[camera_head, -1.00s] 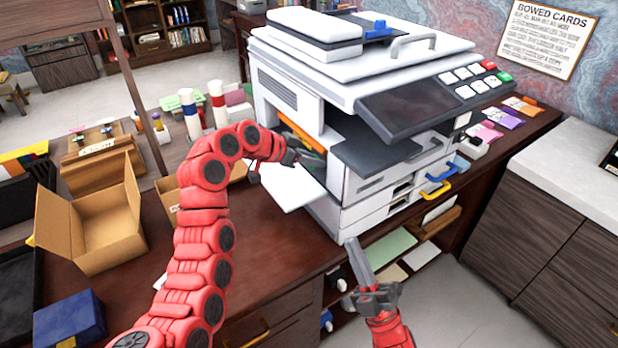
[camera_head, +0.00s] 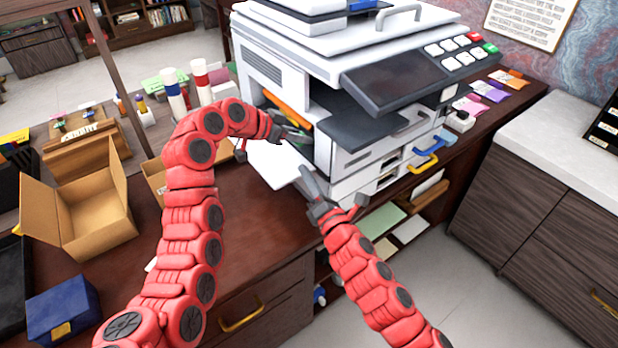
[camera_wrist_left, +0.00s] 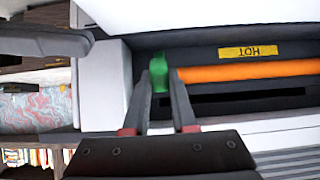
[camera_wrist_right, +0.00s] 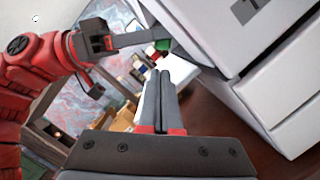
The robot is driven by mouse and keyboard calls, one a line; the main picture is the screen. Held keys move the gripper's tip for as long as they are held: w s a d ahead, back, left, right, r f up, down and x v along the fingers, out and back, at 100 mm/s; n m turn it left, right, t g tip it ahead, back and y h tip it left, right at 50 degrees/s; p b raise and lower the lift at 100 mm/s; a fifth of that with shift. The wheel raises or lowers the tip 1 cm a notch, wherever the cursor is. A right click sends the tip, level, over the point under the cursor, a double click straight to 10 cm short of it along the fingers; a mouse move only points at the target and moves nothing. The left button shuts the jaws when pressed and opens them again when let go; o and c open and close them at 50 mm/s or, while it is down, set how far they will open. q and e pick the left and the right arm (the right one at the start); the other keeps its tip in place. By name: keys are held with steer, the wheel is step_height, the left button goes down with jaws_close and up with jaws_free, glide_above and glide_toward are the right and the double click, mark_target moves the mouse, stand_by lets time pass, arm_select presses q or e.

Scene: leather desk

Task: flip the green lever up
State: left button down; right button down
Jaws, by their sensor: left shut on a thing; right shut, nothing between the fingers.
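The green lever (camera_wrist_left: 158,68) sits inside the open side of the white printer (camera_head: 268,72), left of an orange bar in the left wrist view. My left gripper (camera_head: 283,137) reaches into that opening, its fingers (camera_wrist_left: 158,72) shut on the lever. The lever also shows in the right wrist view (camera_wrist_right: 163,46) beside my left fingertip. In the head view, my left gripper mostly hides it. My right gripper (camera_head: 306,172) is shut and empty, below and right of the opening, close to the open white flap (camera_head: 268,163).
A yellow HOT label (camera_wrist_left: 248,51) is above the orange bar (camera_wrist_left: 250,72). The printer's dark tray (camera_head: 357,125) juts out above my right gripper. An open cardboard box (camera_head: 95,215) and a blue box (camera_head: 62,310) stand on the desk at the left.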

mark_target(296, 166)
steer(key=x, duration=0.6)
steer(key=shift+w+a, duration=0.1)
steer(key=shift+w, duration=0.05)
steer(key=shift+w+d+r+m, duration=0.25)
steer(key=shift+d+r+m, duration=0.15)
steer(key=shift+r, duration=0.15)
arm_select(q)
steer(key=shift+f, duration=0.1)
steer(key=c, duration=0.7)
jaws_free()
